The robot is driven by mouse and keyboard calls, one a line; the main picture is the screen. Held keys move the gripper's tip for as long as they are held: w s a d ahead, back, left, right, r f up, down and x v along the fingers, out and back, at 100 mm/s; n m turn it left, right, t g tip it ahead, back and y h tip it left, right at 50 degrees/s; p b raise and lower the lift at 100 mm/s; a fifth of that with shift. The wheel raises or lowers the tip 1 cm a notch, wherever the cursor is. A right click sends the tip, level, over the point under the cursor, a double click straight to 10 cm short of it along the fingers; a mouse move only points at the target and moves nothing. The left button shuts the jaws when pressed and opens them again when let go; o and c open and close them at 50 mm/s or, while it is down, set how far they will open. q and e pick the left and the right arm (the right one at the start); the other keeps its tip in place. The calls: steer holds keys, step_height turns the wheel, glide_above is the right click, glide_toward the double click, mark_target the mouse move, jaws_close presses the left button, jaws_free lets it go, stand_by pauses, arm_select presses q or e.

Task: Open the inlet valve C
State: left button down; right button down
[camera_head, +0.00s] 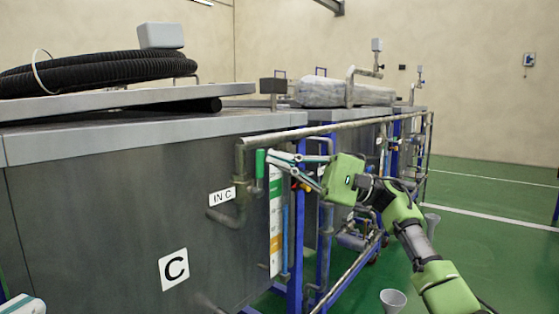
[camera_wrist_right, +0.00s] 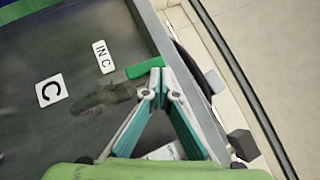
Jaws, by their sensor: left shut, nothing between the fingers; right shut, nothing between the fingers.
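The inlet valve's green handle (camera_head: 260,163) stands upright beside the pipe marked by the IN C label (camera_head: 222,196) on tank C's dark side. The handle (camera_wrist_right: 143,70) also shows in the right wrist view, with its end by the fingertips. My right gripper (camera_head: 269,156) is shut and empty, its tips at the handle's right side near its top. In the right wrist view my right gripper (camera_wrist_right: 160,73) has its tips together; whether they touch the handle I cannot tell. Part of my left gripper (camera_head: 22,306) shows at the bottom left corner, shut, mostly cut off.
Tank C carries a C sign (camera_head: 173,269) and a black coiled hose (camera_head: 95,72) on its lid. A horizontal pipe (camera_head: 340,127) runs just above my right gripper. Blue frame posts (camera_head: 297,250) stand close by. The green floor is clear at the far right.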

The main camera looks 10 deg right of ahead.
steer(key=shift+d, duration=0.1)
stand_by(0.4)
steer(key=v, duration=1.2)
steer(key=shift+f, duration=0.1)
